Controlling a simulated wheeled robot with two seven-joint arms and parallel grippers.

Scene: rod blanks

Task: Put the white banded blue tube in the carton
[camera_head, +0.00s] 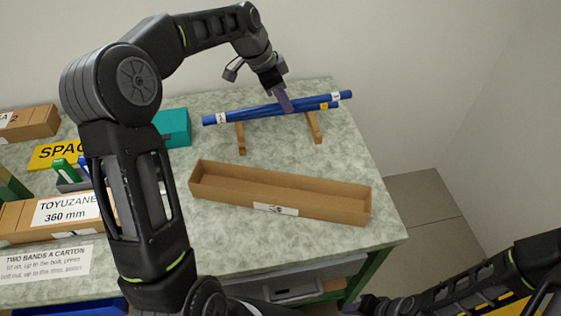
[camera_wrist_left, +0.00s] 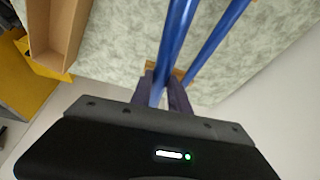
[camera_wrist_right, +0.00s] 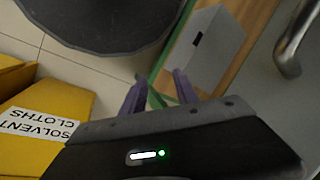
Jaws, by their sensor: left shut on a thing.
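The white banded blue tube (camera_head: 245,114) has white bands near both ends. The second tube, with a yellow band (camera_head: 323,105), is partly hidden behind the held one. The open, empty carton (camera_head: 235,200) lies in front of the tubes; it also shows in the left wrist view (camera_wrist_left: 47,55). My right gripper (camera_wrist_right: 160,92) is open and empty, off the table.
Two wooden rests (camera_head: 241,138) (camera_head: 315,128) stand under the tubes. A teal box (camera_head: 175,127), a yellow sign (camera_head: 55,153) and a labelled cardboard box (camera_head: 30,222) are on the left. The green mottled table (camera_head: 345,170) is bare between rests and carton.

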